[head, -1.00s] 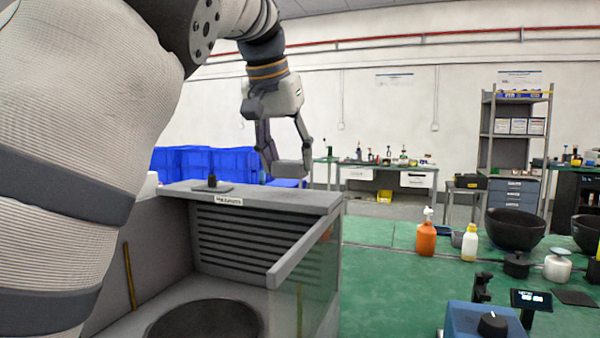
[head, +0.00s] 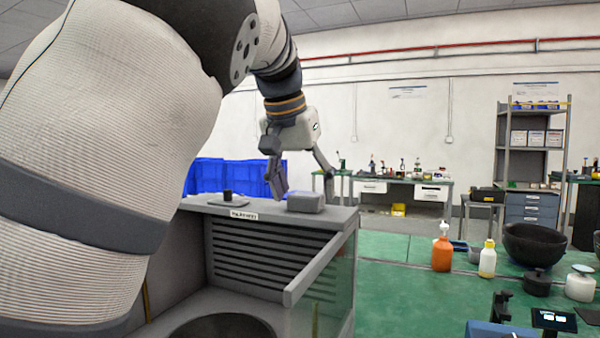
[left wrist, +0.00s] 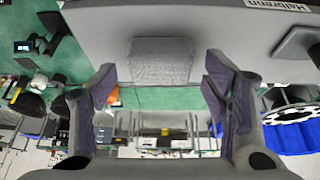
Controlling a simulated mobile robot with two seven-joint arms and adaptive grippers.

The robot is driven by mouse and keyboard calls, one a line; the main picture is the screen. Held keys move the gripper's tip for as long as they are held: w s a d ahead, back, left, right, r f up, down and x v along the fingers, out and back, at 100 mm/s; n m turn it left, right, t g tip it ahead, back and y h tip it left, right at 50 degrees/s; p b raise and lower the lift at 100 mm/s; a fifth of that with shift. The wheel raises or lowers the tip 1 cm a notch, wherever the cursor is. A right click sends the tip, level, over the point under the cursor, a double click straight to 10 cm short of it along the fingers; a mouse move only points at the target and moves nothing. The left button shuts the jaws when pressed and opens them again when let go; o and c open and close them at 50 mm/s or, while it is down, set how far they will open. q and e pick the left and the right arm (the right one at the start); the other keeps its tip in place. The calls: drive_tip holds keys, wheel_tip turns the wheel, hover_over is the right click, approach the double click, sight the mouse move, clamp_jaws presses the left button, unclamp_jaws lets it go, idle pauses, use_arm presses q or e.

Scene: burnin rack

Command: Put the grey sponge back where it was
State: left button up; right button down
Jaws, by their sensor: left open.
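The grey sponge (head: 306,202) is a small block lying on the flat top of the grey cabinet (head: 335,216), near its right end. In the left wrist view the sponge (left wrist: 160,62) shows between the spread fingers, near the cabinet's edge. My left gripper (head: 303,180) is open, its fingers apart above and around the sponge. I cannot tell whether a finger touches it. My right gripper is not in view.
A dark plate with a small black knob (head: 228,197) sits left of the sponge on the cabinet top. A clear panel (head: 330,285) stands at the cabinet's front right.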

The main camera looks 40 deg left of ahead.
use_arm(q)
drive_tip(key=v, duration=1.2)
drive_tip(key=shift+f, duration=0.15)
